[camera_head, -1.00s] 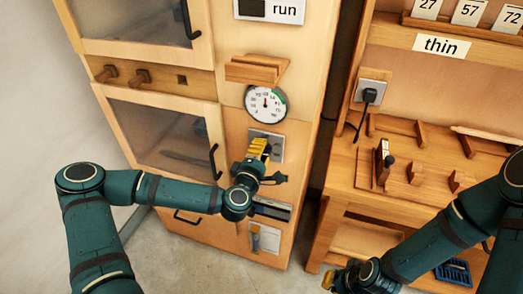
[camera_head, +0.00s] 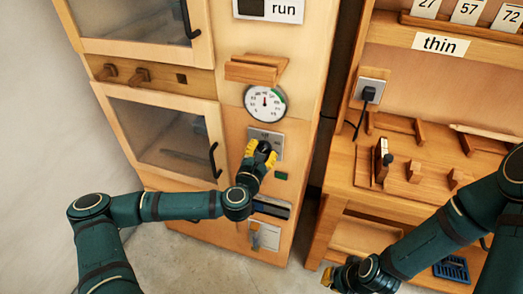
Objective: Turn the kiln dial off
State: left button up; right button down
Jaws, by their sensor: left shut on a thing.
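The kiln (camera_head: 230,232) is a tall wooden cabinet with a metal dial plate (camera_head: 274,136) below a round gauge. My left gripper (camera_head: 260,153) is at the lower part of this plate, its yellow fingers to either side. It is shut on the kiln dial, which the gripper hides, so I cannot read its position. My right gripper (camera_head: 338,277) hangs low at the bottom, by the workbench's left side. Its fingers are too small and partly covered to tell their state.
The round gauge (camera_head: 264,103) and a wooden ledge (camera_head: 256,69) sit above the plate. A green button (camera_head: 281,176) and a dark slot (camera_head: 272,208) are below. The workbench (camera_head: 343,190) stands to the right, with wooden blocks and a plugged-in socket (camera_head: 369,92).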

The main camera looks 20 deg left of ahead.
pick_arm(q)
jog(key=n, duration=0.5)
jog(key=shift+n, duration=0.3)
dwell(0.4)
jog(key=o, duration=1.2)
jog(key=shift+d, duration=0.1)
jog(key=shift+s, duration=0.1)
jog(key=s, duration=0.7)
jog(key=shift+s, duration=0.15)
